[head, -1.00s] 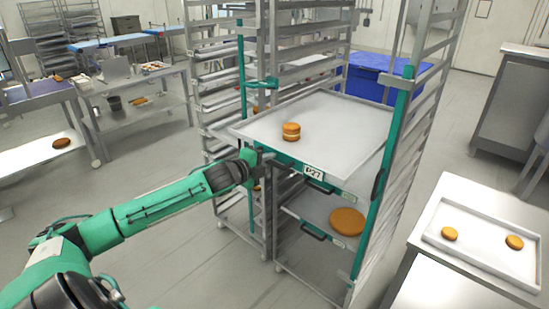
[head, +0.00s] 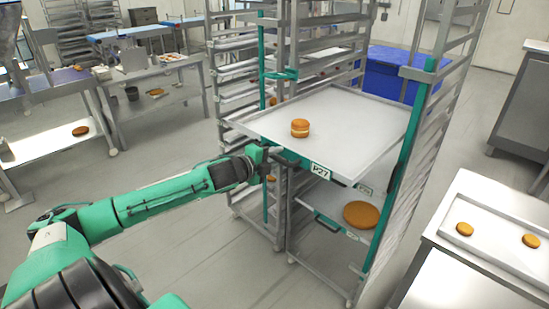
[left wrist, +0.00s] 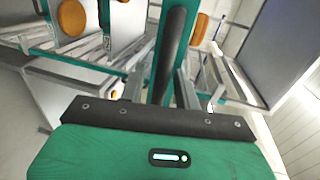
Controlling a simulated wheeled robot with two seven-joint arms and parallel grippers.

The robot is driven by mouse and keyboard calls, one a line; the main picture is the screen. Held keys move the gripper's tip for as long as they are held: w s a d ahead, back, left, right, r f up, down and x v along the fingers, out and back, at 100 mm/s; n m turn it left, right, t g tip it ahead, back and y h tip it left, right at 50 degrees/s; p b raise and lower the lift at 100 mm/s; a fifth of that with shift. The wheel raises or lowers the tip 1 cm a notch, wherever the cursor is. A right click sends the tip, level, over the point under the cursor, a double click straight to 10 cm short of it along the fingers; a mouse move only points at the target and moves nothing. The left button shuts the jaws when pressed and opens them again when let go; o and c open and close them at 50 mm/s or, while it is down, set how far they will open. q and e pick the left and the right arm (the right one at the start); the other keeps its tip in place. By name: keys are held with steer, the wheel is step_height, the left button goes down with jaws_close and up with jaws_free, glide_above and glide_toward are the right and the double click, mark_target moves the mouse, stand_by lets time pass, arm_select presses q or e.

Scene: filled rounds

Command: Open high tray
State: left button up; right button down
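The high tray (head: 345,117) is a wide, pale metal sheet with a green front strip and a P27 label, sticking out of the rack. A filled orange-brown round (head: 300,128) stands on it. My left gripper (head: 268,156) is at the left part of the tray's front edge. In the left wrist view a dark bar-shaped handle (left wrist: 176,45) on a green strip runs between my two fingers (left wrist: 160,88). The fingers stand apart, with green showing beside the bar; firm contact is not clear. My right gripper is not in view.
A lower tray (head: 322,200) with a large brown round (head: 361,214) sits beneath. Rack posts (head: 398,160) stand at the right. A table at the right holds a tray (head: 490,245) with two rounds.

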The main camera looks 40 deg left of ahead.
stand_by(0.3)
arm_select(q)
steer(key=b+v, duration=0.1)
steer(key=v, duration=1.2)
steer(key=shift+s, duration=0.4)
stand_by(0.4)
steer(key=shift+r, duration=0.15)
steer(key=shift+a, duration=0.1)
stand_by(0.4)
